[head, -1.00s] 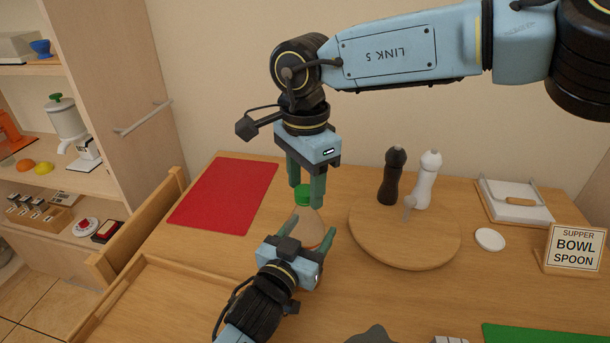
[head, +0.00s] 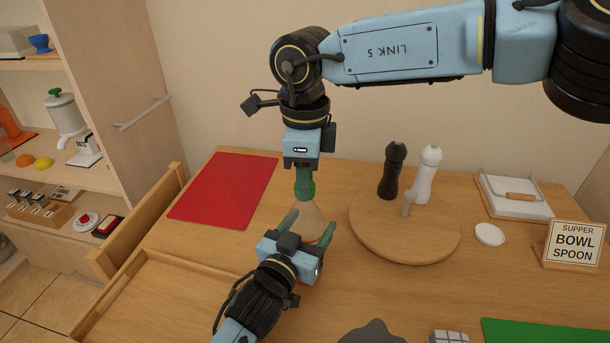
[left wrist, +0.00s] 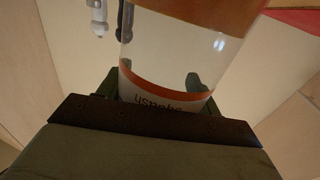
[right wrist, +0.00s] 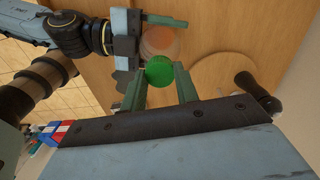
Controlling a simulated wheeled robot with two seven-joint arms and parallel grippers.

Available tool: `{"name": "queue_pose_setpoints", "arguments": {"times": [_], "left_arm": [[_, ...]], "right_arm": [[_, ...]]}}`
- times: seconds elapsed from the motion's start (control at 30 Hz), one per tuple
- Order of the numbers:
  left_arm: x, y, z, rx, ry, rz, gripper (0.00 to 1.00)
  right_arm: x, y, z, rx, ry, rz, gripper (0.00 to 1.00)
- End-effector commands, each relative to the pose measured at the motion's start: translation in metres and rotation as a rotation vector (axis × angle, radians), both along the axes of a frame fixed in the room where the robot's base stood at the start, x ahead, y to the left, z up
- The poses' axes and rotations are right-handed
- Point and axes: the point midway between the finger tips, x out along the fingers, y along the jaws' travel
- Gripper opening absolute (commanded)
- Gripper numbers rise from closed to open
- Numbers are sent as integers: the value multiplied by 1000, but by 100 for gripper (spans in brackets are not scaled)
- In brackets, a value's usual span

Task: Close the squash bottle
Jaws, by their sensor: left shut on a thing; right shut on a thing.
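The squash bottle (head: 312,222) stands on the wooden table, clear with a dark orange band. Its label shows upside down in the left wrist view (left wrist: 165,88). My left gripper (head: 312,228) is shut around the bottle's body from the front. My right gripper (head: 305,190) points down from above, its fingers shut on the green cap (right wrist: 159,71) at the bottle's top. The cap also shows between the fingers in the head view (head: 306,188). Whether the cap is seated on the neck cannot be told, as the fingers hide the join.
A red mat (head: 222,190) lies to the left. A wooden tray (head: 150,285) is at front left.

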Motion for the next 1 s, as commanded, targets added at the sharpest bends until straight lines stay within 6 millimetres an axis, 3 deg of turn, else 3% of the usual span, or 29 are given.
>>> {"name": "queue_pose_setpoints", "arguments": {"times": [0.4,0.5,0.63,0.67,0.7,0.83,1.0], "left_arm": [[0,0,-2,-1,6,0,1],[0,0,-2,-1,6,0,1],[0,0,-2,-1,6,0,1],[0,0,-2,-1,6,0,1],[0,0,-2,-1,6,0,1],[0,0,-2,-1,6,0,1],[0,0,-2,-1,6,0,1]], "right_arm": [[-1,0,-1,-1,0,-770,3],[-1,1,-1,0,0,-887,3],[-1,1,-1,0,0,-878,3],[-1,1,-1,0,0,-878,33],[-1,1,-1,0,0,-877,38],[-1,0,-1,0,-1,-876,55],[-1,0,-1,0,-1,-876,56]]}}
